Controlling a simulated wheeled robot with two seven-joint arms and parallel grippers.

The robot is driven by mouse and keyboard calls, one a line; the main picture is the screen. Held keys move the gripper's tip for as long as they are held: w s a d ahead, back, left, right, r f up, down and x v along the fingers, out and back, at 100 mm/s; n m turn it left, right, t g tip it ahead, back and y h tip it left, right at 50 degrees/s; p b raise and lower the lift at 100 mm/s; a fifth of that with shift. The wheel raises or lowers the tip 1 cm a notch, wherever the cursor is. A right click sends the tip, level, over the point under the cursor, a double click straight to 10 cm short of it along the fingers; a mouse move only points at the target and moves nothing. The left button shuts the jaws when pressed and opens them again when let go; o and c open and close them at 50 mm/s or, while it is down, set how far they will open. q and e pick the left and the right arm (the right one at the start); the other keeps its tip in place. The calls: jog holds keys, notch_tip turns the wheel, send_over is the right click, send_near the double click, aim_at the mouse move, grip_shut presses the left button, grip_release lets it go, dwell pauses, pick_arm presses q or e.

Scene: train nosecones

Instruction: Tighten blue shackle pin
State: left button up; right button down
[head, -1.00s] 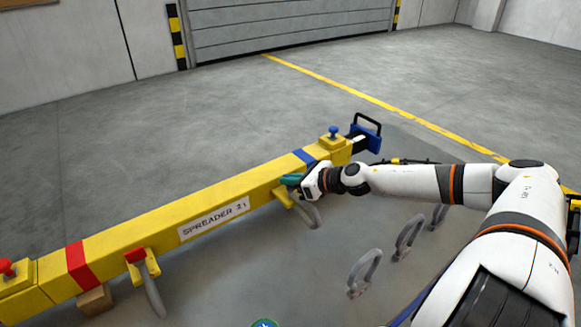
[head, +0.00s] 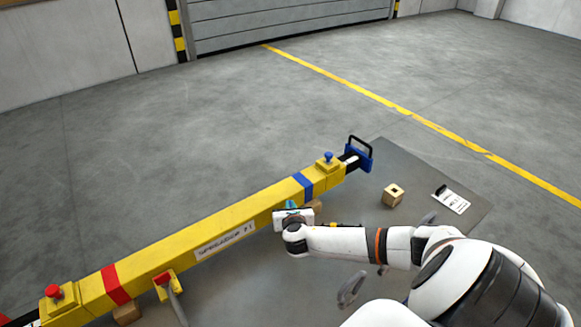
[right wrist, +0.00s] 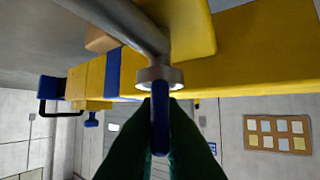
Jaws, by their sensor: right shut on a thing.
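My right gripper (head: 292,206) is at the near side of the yellow spreader beam (head: 150,249), left of its blue band. In the right wrist view, its dark green fingers (right wrist: 160,110) are shut on the blue shackle pin (right wrist: 160,125). The pin's bar stands between the fingers, in line with the ring-shaped eye of a grey shackle (right wrist: 120,22) beside a yellow lug (right wrist: 190,30). In the head view the gripper hides this pin and shackle. How far the pin is screwed in cannot be told. My left gripper is not in view.
A red-pinned shackle (head: 175,303) hangs from the beam at left. A loose grey shackle (head: 352,290) lies on the grey mat (head: 455,175), others partly behind my arm. The floor beyond is clear.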

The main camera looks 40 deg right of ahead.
jog(key=m+g+h, duration=0.1)
jog(key=m+g+h+p, duration=0.1)
jog(key=m, duration=0.1)
jog(key=shift+w+a+r+g+h, duration=0.1)
jog(key=shift+r+g+h, duration=0.05)
jog(key=shift+g+h, duration=0.15)
jog(key=shift+m+g+h, duration=0.5)
jog(key=shift+m+g, duration=0.2)
jog(key=shift+m, duration=0.1)
jog(key=shift+m+g+h, duration=0.5)
jog(key=shift+m+g, duration=0.5)
jog(key=m+g+h+b, duration=0.1)
jog(key=m+g, duration=0.2)
jog(key=shift+g, duration=0.3)
jog(key=shift+m+g+b, duration=0.65)
jog(key=shift+m+g, duration=0.45)
jog(key=shift+g, duration=0.2)
jog(key=shift+d, duration=0.2)
jog(key=c, duration=1.6)
grip_release()
jog(key=shift+o, duration=0.2)
jog(key=shift+a, duration=0.15)
jog(key=b+v, duration=0.2)
jog(key=v, duration=0.9)
jog(key=shift+a+r, duration=0.25)
jog(key=shift+a, duration=0.05)
